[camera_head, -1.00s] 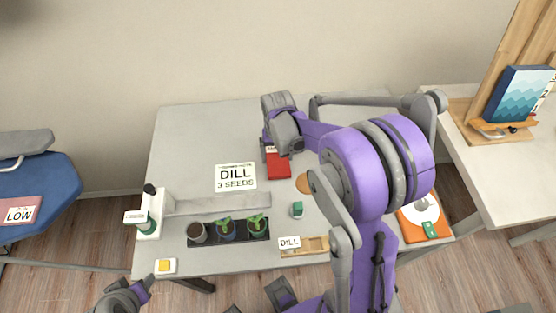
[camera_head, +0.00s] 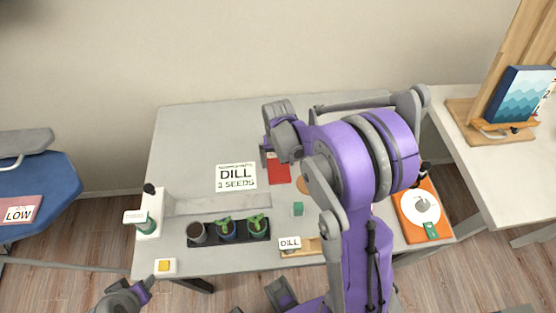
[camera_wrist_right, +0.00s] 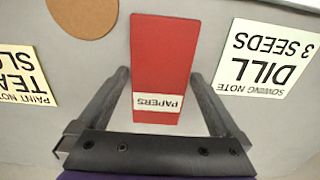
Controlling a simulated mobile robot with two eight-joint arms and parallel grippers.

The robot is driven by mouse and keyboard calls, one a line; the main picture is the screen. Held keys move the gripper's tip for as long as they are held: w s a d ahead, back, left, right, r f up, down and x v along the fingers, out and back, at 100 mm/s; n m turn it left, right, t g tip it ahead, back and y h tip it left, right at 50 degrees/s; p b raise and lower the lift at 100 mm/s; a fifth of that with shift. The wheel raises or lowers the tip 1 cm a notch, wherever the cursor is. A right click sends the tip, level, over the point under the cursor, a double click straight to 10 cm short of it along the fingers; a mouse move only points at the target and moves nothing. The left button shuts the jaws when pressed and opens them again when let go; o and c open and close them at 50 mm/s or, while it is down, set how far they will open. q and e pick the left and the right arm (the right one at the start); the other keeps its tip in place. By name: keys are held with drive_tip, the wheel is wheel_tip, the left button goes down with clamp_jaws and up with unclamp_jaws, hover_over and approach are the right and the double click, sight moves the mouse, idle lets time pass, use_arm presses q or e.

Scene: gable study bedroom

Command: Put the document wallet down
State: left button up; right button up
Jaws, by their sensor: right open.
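The document wallet, a slim red piece with a white PAPERS label (camera_wrist_right: 160,50), lies flat on the desk. In the head view it shows as a red patch (camera_head: 280,174), partly covered by my right gripper (camera_head: 267,157). In the right wrist view my right gripper (camera_wrist_right: 158,76) is open, with one finger on each side of the wallet and a visible gap to each. My left gripper (camera_head: 124,299) is at the bottom left of the head view, in front of the desk; its jaws cannot be made out.
The grey desk (camera_head: 185,130) has free room at its back left. A DILL note (camera_head: 236,177) lies left of the wallet, and a round cork-coloured disc (camera_wrist_right: 82,15) is close by. A tray of potted seedlings (camera_head: 228,232) and an orange folder with a disc (camera_head: 408,222) stand nearer the front.

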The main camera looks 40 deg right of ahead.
wheel_tip(320, 180, up, 12)
drive_tip(key=p, duration=0.1)
drive_tip(key=s+a+r+n+t, duration=0.1)
drive_tip(key=s+a+n+t, duration=0.45)
drive_tip(key=s+a, duration=0.75)
drive_tip(key=m+g+b, duration=0.1)
drive_tip(key=m+g, duration=0.5)
hover_over(278, 163)
wheel_tip(278, 163, down, 3)
drive_tip(key=shift+n+t, duration=0.25)
drive_tip(key=f, duration=0.3)
drive_tip(key=f+b, duration=0.1)
drive_tip(key=shift+w+d+f, duration=0.3)
drive_tip(key=shift+w+f, duration=0.1)
drive_tip(key=shift+s+a+f, duration=0.1)
drive_tip(key=shift+a+f, duration=0.05)
drive_tip(key=shift+f, duration=2.55)
drive_tip(key=shift+r, duration=0.1)
drive_tip(key=c, duration=1.3)
